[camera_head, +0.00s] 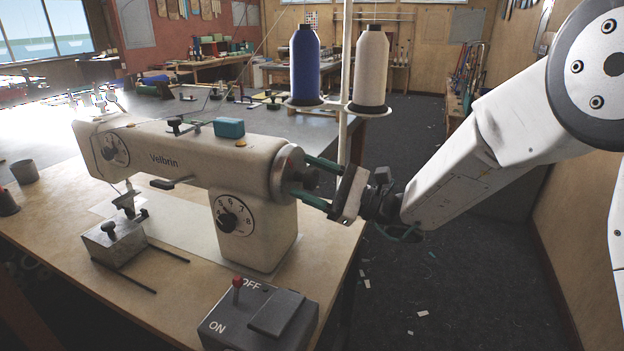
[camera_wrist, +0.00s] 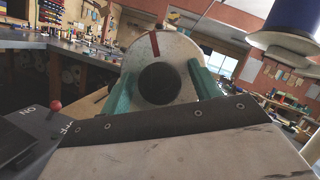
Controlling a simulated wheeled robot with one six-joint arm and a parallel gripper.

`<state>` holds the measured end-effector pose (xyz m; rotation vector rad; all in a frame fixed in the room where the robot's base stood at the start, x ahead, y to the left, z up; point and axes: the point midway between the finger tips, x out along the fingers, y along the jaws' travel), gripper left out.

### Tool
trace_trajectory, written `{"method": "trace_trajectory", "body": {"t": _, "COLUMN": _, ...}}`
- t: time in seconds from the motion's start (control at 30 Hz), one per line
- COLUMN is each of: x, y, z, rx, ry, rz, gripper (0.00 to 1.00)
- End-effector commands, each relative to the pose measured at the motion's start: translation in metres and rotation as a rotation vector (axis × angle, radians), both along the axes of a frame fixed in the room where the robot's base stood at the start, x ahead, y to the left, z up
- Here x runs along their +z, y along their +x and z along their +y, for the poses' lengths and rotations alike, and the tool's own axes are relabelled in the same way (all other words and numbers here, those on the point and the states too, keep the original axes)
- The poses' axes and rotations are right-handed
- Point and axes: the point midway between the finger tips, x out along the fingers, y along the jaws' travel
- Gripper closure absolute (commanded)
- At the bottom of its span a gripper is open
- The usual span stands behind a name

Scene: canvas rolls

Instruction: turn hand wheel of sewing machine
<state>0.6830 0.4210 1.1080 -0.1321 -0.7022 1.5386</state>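The cream sewing machine (camera_head: 196,157) stands on the wooden table in the head view. Its round hand wheel (camera_head: 285,170) is at the right end, with a dark knob at its centre. In the wrist view the wheel (camera_wrist: 176,48) faces me, with a red mark near the top of its face. My gripper (camera_head: 302,174) reaches in from the right, its green fingers wide apart with the knob between them. In the wrist view the gripper (camera_wrist: 161,67) has one finger towards each side of the wheel. The knob stands clear of both fingers; contact with the rim cannot be told.
A blue thread spool (camera_head: 305,65) and a cream spool (camera_head: 370,68) stand on a rack above and behind my gripper. A switch box (camera_head: 262,318) with a red-tipped lever sits at the table's front edge. Open floor lies to the right.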

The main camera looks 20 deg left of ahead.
Motion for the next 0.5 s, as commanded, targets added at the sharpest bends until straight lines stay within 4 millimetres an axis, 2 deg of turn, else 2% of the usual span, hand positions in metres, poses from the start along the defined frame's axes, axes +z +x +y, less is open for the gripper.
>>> {"method": "trace_trajectory", "body": {"t": 0.17, "x": -0.006, "y": 0.003, "z": -0.015, "rx": -0.003, "ry": -0.002, "rz": 0.002, "gripper": 0.37}}
{"method": "trace_trajectory", "body": {"t": 0.4, "x": -0.019, "y": 0.008, "z": -0.054, "rx": -0.003, "ry": 0.000, "rz": 0.002, "gripper": 0.37}}
{"method": "trace_trajectory", "body": {"t": 0.5, "x": -0.023, "y": 0.009, "z": -0.065, "rx": -0.003, "ry": -0.001, "rz": 0.001, "gripper": 0.37}}
